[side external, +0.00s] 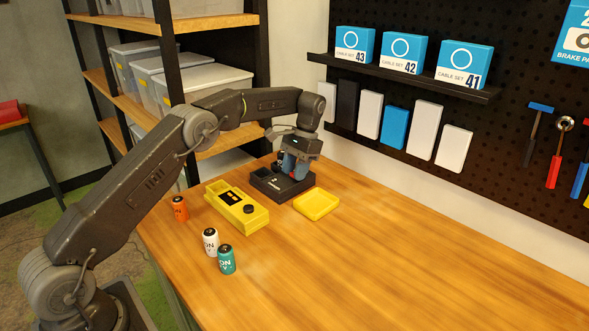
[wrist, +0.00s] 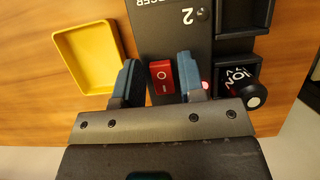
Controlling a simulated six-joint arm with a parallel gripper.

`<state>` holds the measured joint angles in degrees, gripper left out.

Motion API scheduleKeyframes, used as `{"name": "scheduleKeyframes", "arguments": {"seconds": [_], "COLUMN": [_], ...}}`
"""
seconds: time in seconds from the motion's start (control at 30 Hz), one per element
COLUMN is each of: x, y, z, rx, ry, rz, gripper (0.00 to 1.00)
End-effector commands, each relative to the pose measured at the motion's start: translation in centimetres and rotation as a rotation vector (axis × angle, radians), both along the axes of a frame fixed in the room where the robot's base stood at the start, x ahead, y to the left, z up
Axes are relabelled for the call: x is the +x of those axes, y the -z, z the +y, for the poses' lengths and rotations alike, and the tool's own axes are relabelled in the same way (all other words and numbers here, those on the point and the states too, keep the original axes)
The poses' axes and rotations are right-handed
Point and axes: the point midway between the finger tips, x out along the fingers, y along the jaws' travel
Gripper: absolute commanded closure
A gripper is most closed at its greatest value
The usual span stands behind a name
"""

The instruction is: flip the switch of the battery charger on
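The black battery charger (side external: 270,185) stands at the back of the table, beneath my gripper (side external: 294,172). In the wrist view the charger (wrist: 178,36) carries a "2" label and a red rocker switch (wrist: 162,77) marked with a circle and a line. My gripper (wrist: 157,62) is open, with one blue-grey finger on each side of the switch and nothing held. I cannot tell whether the fingers touch the charger or which end of the switch is down. A small red light (wrist: 205,85) glows beside the right finger. A battery (wrist: 240,80) sits in a charger slot.
A yellow tray (side external: 317,204) lies right of the charger, also in the wrist view (wrist: 63,39). A yellow device (side external: 250,218) with a black knob lies left. Orange (side external: 180,209), white (side external: 210,243) and teal (side external: 227,261) batteries stand nearer. The table's right side is clear.

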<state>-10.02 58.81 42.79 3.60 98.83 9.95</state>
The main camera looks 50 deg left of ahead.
Motion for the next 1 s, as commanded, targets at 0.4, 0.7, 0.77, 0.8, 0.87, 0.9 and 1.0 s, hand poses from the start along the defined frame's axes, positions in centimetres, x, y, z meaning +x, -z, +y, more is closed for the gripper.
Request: {"name": "scheduleKeyframes", "arguments": {"seconds": [0.4, 0.7, 0.77, 0.8, 0.87, 0.9, 1.0], "x": [0.0, 0.0, -0.5, -0.9, -1.5, -1.9, -2.9], "y": [-0.3, -4.0, -4.7, -5.1, -5.6, -6.0, -7.0], "z": [0.0, 0.0, 0.7, 1.2, 2.0, 2.5, 3.8], "rx": [0.0, 0.0, 0.0, 0.0, 0.001, 0.001, 0.0], "ry": [0.0, 0.0, -0.003, -0.003, -0.004, -0.003, -0.004], "rz": [0.001, -0.003, 0.0, 0.001, 0.0, -0.001, 0.0], "gripper": [0.51, 0.51, 0.51, 0.51, 0.51, 0.51, 0.51]}}
